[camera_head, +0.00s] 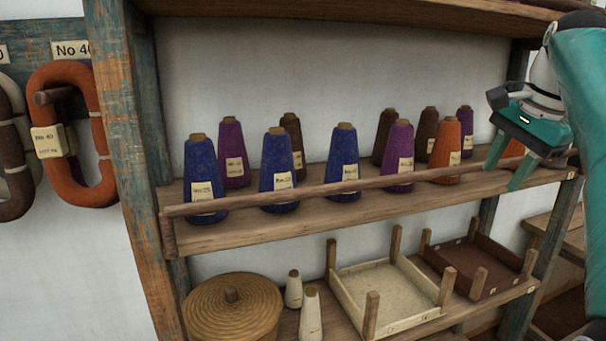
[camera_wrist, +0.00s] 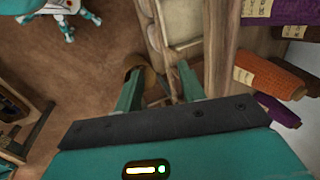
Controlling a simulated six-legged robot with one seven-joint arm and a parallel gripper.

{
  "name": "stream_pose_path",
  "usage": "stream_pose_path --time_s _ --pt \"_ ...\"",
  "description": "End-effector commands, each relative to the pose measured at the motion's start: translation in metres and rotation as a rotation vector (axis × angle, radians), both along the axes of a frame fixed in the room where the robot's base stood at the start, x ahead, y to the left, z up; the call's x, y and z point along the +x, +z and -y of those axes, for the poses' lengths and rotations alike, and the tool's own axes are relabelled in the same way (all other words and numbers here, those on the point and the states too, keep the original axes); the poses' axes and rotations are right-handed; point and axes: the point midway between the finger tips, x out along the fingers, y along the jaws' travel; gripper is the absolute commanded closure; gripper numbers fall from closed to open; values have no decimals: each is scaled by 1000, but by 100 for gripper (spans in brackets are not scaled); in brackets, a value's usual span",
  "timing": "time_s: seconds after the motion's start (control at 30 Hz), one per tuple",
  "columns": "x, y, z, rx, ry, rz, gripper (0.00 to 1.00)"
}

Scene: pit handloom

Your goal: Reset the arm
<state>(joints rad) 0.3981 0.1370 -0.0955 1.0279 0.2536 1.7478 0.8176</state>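My gripper (camera_head: 510,165) is at the right of the head view, in front of the shelf's right end, with its two teal fingers pointing down and spread apart. Nothing shows between them. The wrist view also shows the gripper (camera_wrist: 158,85) open and empty, with the floor and shelf edge below it. My teal arm comes in from the upper right of the head view. An orange yarn cone (camera_head: 446,150) stands on the shelf just left of the gripper. Another orange cone (camera_head: 515,150) is partly hidden behind the gripper.
The upper shelf (camera_head: 330,212) holds several blue, purple, brown and orange cones behind a wooden rail (camera_head: 350,186). Below are a round lidded basket (camera_head: 232,310), white cones (camera_head: 311,318), a pale tray (camera_head: 385,290) and a brown tray (camera_head: 478,268). Orange yarn (camera_head: 103,135) hangs at left.

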Motion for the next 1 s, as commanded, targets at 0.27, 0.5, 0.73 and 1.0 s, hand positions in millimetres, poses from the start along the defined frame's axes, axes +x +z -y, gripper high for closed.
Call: stream_pose_path --time_s 0.27,0.5,0.73,1.0 --pt "-11 -16 -29 -50 118 31 60" --pt "-31 -43 -62 -120 269 67 60" --pt "-75 -101 -111 -246 524 120 60" --pt "-142 -200 -160 -433 874 187 60"
